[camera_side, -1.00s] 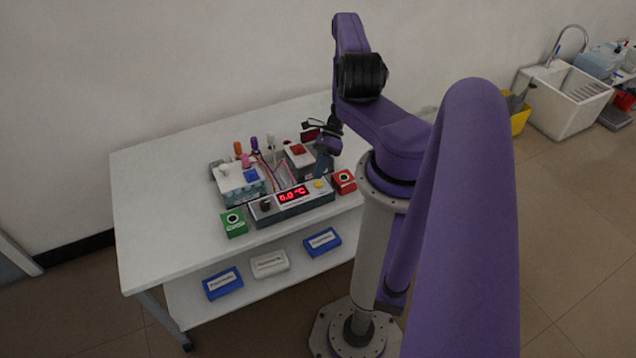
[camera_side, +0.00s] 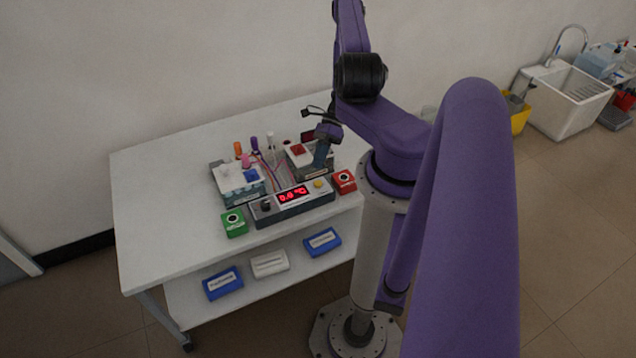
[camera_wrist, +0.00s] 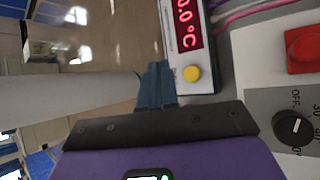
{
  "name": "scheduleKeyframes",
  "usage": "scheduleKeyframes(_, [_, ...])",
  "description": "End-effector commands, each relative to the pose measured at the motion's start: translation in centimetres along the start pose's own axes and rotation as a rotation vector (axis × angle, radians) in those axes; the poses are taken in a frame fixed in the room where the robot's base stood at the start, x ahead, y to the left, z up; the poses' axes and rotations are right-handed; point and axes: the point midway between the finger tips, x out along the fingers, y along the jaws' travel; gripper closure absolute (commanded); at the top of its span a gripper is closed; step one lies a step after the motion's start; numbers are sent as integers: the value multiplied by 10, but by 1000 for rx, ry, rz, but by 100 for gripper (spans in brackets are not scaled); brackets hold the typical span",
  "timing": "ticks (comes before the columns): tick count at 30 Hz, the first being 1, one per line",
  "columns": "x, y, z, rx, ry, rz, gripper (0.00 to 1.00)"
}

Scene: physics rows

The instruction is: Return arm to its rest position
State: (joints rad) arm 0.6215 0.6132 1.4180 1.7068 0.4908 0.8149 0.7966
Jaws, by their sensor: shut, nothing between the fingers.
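My gripper (camera_side: 321,155) is above the right part of the equipment on the white table (camera_side: 140,190), in front of the box with the red button (camera_side: 298,149). In the wrist view the gripper's blue fingers (camera_wrist: 156,84) are together with nothing between them. They appear beside the yellow button (camera_wrist: 192,73) of the display unit (camera_wrist: 188,40), and I cannot tell the height gap. The purple arm is bent, its elbow raised at the top of the side view.
A green button box (camera_side: 234,223) and a red button box (camera_side: 344,181) flank the display unit. A second device (camera_side: 238,180) with cables and upright coloured pieces stands at the left. The left table top is clear. Boxes lie on the lower shelf.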

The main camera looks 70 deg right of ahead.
Motion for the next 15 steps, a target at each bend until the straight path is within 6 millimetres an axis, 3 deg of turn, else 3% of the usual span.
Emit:
scheduleKeyframes(11, [-1,0,1,-7,4,1,100])
scheduleKeyframes(15, [-8,-2,17,-93,52,20,100])
